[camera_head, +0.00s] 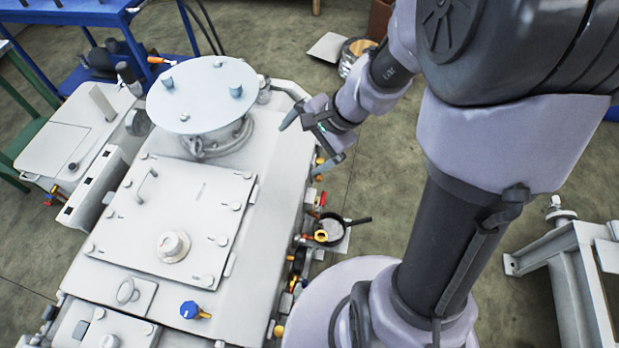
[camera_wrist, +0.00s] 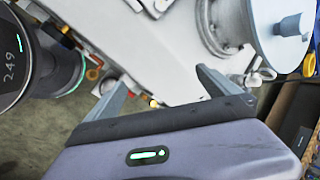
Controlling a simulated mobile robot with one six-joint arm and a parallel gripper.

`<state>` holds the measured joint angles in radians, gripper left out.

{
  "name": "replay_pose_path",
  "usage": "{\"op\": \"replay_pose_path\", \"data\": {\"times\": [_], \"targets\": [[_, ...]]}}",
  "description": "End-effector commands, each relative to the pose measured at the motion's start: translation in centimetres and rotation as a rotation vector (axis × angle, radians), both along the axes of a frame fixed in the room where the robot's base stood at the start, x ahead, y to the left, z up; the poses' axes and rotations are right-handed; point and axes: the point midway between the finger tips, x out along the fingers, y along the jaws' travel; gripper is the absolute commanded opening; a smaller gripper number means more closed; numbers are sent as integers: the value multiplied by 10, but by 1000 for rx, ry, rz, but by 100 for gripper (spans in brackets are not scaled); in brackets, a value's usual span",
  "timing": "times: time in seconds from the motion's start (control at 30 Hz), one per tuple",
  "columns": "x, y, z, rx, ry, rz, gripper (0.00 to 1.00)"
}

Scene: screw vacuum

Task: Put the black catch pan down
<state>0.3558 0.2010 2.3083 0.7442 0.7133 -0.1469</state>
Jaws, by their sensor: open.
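The black catch pan (camera_head: 329,231) is in the head view, beside the right side of the white machine (camera_head: 215,255). It is round and dark, with light contents and a handle pointing right. It appears to rest on a small pale plate (camera_head: 341,243), low by the machine's valves. My gripper (camera_head: 300,150) is above and beyond the pan, near the machine's right edge, apart from the pan. Its fingers are spread with nothing between them. In the wrist view my gripper (camera_wrist: 161,76) faces the machine's side, and I cannot make out the pan there.
A round lid (camera_head: 202,95) with blue-grey knobs tops the machine near my gripper. Valves and fittings (camera_head: 318,200) line its right side. A grey metal frame (camera_head: 565,265) stands at the right. A blue table (camera_head: 75,12) is at the back left.

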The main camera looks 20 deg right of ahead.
Motion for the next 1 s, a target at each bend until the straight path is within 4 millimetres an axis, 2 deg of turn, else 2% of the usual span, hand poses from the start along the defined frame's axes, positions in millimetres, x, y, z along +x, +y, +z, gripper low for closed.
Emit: {"op": "replay_pose_path", "data": {"times": [0.03,0.1,0.2,0.33,0.47,1.0], "targets": [[-19,26,44,-70,-75,138,100],[-58,52,87,-180,-154,315,100],[-110,68,122,-333,-245,492,100],[-149,67,139,-470,-318,601,100],[-161,64,143,-519,-340,628,100],[-160,63,144,-520,-340,627,100]]}}
